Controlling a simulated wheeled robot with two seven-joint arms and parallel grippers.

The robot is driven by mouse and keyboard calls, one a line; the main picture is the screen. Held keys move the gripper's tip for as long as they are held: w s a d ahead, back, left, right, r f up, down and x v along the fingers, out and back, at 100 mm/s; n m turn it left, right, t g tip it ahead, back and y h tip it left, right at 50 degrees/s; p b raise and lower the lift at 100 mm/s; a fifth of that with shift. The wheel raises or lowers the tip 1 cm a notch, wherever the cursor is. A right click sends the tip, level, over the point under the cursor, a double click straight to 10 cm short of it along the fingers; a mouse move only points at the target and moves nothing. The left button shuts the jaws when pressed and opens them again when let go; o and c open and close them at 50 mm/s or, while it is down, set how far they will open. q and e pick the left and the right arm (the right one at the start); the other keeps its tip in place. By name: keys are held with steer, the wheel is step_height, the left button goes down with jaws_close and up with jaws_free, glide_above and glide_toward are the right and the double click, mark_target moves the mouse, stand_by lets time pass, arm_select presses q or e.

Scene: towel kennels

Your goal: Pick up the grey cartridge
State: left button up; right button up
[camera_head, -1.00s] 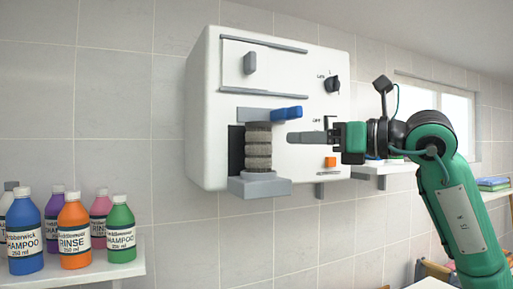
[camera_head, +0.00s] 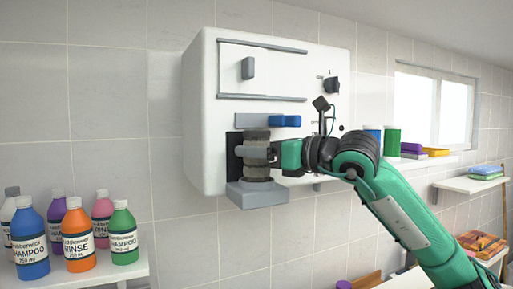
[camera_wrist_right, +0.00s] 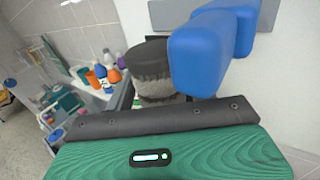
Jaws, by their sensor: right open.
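The grey cartridge (camera_head: 256,139) stands upright in a dark recess low on the front of a white wall box (camera_head: 207,110), on a grey ledge (camera_head: 257,194). My right gripper (camera_head: 262,153) is at the cartridge from the right, its fingers level with the cartridge's middle and overlapping it in the head view. The gripper is open, with no grip visible. In the right wrist view the cartridge (camera_wrist_right: 152,72) shows dark-topped and ribbed just beyond the gripper's edge; its lower part is hidden. My left gripper is out of view.
A blue handle (camera_head: 285,121) sticks out just above the cartridge, close to my right gripper; it looms large in the wrist view (camera_wrist_right: 205,55). A grey bar backs it. Shampoo and rinse bottles (camera_head: 78,238) stand on a shelf at lower left. Another shelf (camera_head: 465,185) is at right.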

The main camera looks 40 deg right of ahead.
steer(key=shift+w, duration=0.1)
steer(key=c, duration=0.5)
steer(key=shift+c, duration=0.7)
steer(key=shift+r, duration=0.1)
